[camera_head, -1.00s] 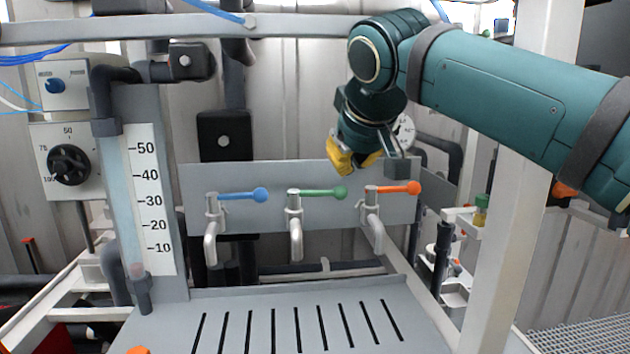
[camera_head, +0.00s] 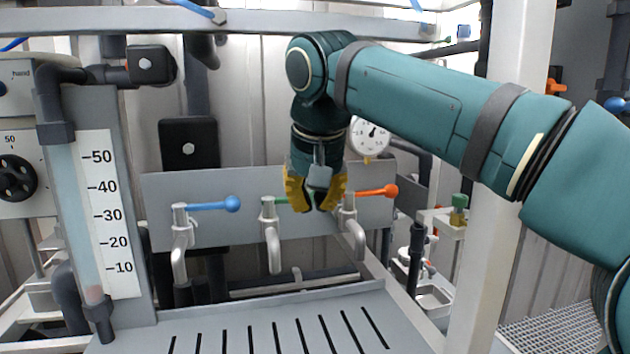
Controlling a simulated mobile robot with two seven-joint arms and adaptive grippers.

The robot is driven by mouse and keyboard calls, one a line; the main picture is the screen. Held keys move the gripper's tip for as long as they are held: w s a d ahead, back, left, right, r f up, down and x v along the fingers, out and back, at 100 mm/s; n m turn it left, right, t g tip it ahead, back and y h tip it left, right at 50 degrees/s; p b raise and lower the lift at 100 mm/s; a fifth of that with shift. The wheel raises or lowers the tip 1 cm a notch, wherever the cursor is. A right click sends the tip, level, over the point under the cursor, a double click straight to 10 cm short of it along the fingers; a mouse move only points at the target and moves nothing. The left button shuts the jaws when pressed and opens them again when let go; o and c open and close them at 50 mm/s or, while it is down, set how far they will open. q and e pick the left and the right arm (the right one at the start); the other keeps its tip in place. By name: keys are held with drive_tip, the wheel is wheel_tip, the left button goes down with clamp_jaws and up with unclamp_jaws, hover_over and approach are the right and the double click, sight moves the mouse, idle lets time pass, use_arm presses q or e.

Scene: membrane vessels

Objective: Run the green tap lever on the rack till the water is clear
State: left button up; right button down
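The green tap lever (camera_head: 282,199) is the middle of three levers on a grey panel. It points right from its white tap (camera_head: 268,215), whose spout hangs over the slotted tray. My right gripper (camera_head: 313,207) points down at the lever's free end. Its yellow fingers are apart, with some green showing between them. The left finger covers part of the lever. I cannot tell whether the fingers touch it. I see no water running from the spout. My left gripper is out of view.
The blue lever (camera_head: 208,206) is left of the green one. The orange lever (camera_head: 372,192) is just right of my gripper, close to its finger. A slotted grey tray (camera_head: 210,327) lies below. A scaled tube (camera_head: 78,215) stands left, a white post (camera_head: 487,270) right.

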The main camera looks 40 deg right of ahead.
drive_tip(key=shift+w+d+f, duration=0.2)
drive_tip(key=shift+w+d, duration=0.2)
drive_tip(key=shift+w, duration=0.25)
drive_tip(key=shift+w+d+f, duration=0.25)
drive_tip(key=shift+w+d, duration=0.2)
drive_tip(key=shift+w, duration=0.15)
drive_tip(key=shift+w+d+f, duration=0.2)
drive_tip(key=shift+w+d, duration=0.2)
drive_tip(key=shift+w, duration=0.25)
drive_tip(key=shift+w+d+p, duration=0.45)
drive_tip(key=shift+w+p, duration=0.05)
drive_tip(key=shift+p, duration=0.35)
